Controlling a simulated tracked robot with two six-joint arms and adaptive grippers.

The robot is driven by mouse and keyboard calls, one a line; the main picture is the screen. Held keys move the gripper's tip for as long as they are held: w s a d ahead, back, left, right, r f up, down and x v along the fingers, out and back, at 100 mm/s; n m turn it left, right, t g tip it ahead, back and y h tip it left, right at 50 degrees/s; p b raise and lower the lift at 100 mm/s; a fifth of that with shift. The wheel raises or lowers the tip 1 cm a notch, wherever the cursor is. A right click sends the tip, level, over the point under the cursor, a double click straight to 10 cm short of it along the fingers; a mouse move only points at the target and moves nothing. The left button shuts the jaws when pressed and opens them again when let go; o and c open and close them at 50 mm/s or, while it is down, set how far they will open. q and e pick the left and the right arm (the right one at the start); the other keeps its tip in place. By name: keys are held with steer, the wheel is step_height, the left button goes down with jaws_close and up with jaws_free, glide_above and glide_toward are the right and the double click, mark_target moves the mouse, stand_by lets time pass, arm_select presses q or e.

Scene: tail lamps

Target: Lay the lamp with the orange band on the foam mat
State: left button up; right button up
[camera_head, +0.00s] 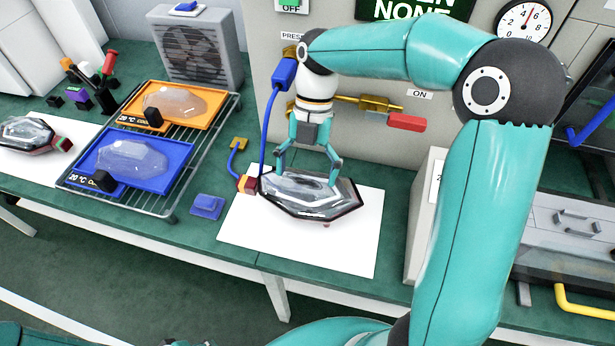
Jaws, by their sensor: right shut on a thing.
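My right gripper (308,176) reaches down from above, with its fingers spread across a lamp and shut on it. This lamp (290,205) has a clear, faceted lens and a dark rim. It is at or just over a white mat (345,245) in the middle of the bench; I cannot tell if it touches. A second similar lamp (25,133) lies on another white mat (30,165) at the far left. My left gripper is not in view.
A wire rack (168,212) holds an orange tray (205,92) and a blue tray (180,155), each with a clear lens. A blue block (207,206) lies left of the middle mat. A grey fan box (200,50) stands behind, and a pale cabinet (425,215) stands right.

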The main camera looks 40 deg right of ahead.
step_height(320, 180, down, 2)
steer(key=shift+f, duration=0.2)
steer(key=o, duration=1.5)
steer(key=shift+c, duration=0.2)
steer(key=v, duration=0.7)
steer(key=shift+w+d+r, duration=0.1)
steer(key=shift+r, duration=0.15)
steer(key=shift+r, duration=0.1)
